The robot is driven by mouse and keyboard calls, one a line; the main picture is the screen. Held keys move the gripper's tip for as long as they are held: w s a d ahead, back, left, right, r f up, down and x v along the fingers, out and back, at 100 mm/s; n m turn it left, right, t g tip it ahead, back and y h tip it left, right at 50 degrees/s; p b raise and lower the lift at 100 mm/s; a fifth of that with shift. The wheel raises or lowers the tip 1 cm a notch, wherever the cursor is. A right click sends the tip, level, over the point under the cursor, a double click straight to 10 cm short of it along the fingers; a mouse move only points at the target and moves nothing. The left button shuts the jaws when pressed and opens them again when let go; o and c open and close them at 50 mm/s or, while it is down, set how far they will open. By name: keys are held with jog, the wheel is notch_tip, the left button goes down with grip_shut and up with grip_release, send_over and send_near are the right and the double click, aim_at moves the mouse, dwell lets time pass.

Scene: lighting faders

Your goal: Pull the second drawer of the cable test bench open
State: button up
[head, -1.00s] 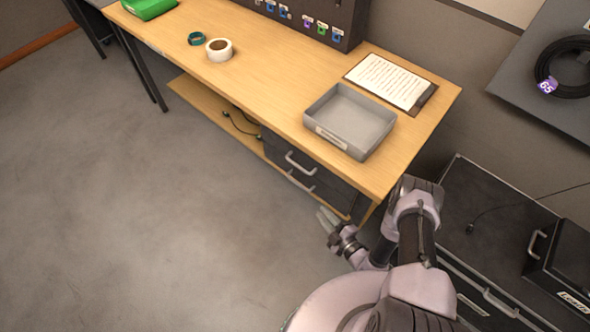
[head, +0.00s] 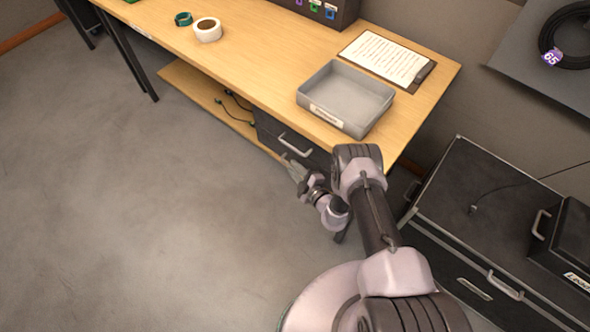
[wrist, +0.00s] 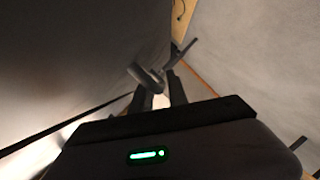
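The cable test bench (head: 240,65) has a stack of dark drawers under its right end. The top drawer's pale bar handle (head: 295,146) shows in the head view, and that drawer looks shut. The second drawer, below it, is mostly hidden behind my gripper and arm. My gripper (head: 292,168) is just in front of the drawer fronts, low down. In the wrist view, its two dark fingers (wrist: 160,92) stand apart. A grey bar handle (wrist: 145,77) is close to the fingertips, and another bar lies farther off. I cannot tell whether the fingers touch the nearer handle.
A grey tray (head: 313,101) and a clipboard (head: 385,58) lie on the bench top. Tape rolls (head: 207,30) are farther left. A dark case (head: 480,205) stands right of my arm. The floor (head: 150,220) to the left is clear.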

grip_shut()
dwell(1.4)
